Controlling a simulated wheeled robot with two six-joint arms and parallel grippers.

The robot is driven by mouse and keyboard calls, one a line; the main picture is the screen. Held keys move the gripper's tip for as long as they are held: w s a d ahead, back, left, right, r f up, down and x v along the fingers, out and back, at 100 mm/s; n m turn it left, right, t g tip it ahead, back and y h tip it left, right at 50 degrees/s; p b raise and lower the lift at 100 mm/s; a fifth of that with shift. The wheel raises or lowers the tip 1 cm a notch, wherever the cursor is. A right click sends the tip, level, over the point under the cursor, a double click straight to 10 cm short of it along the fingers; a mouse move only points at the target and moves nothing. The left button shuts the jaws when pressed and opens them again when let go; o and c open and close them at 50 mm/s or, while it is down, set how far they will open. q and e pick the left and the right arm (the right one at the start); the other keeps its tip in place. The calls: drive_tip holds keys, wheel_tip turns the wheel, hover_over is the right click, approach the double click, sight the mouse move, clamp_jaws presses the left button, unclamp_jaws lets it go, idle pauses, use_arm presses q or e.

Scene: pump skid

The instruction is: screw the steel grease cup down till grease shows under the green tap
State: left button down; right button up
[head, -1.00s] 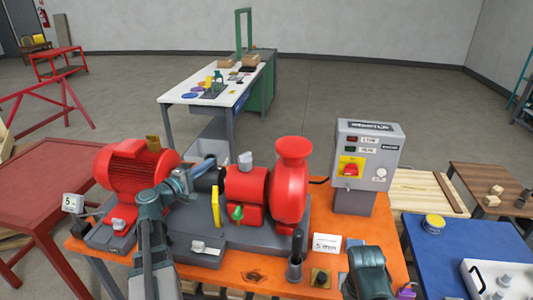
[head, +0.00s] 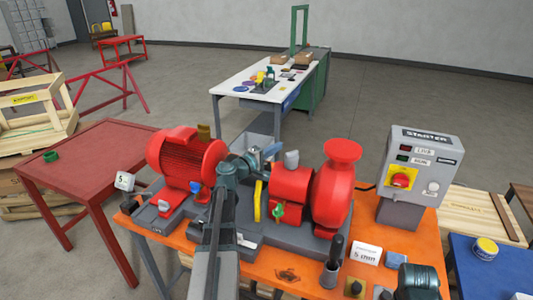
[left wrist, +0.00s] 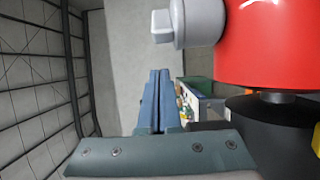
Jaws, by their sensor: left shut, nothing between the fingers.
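The steel grease cup (head: 292,158) is a small grey cylinder on top of the red bearing housing (head: 291,186). It also shows close up at the top of the left wrist view (left wrist: 198,22). The green tap (head: 278,211) is on the front of the housing, low down. I cannot make out any grease under it. My left gripper (head: 270,150) is shut and empty, just left of the cup and apart from it. Its blue fingers (left wrist: 156,100) lie together in the left wrist view. My right gripper is not visible; only part of my right arm shows at lower right.
The red motor (head: 187,160) stands left of my left arm, the red pump (head: 335,190) right of the cup. A yellow guard (head: 257,201) is beside the housing. The grey starter box (head: 415,172) stands at right. A black-handled tool (head: 333,262) stands upright in front.

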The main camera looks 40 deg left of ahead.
sight(292, 158)
use_arm(q)
drive_tip(key=shift+s+d, duration=0.5)
drive_tip(key=shift+d, duration=0.3)
drive_tip(key=shift+s+d, duration=0.45)
drive_tip(key=shift+d, duration=0.35)
drive_tip(key=shift+s+d, duration=0.45)
drive_tip(key=shift+d, duration=0.2)
drive_tip(key=shift+a, duration=0.1)
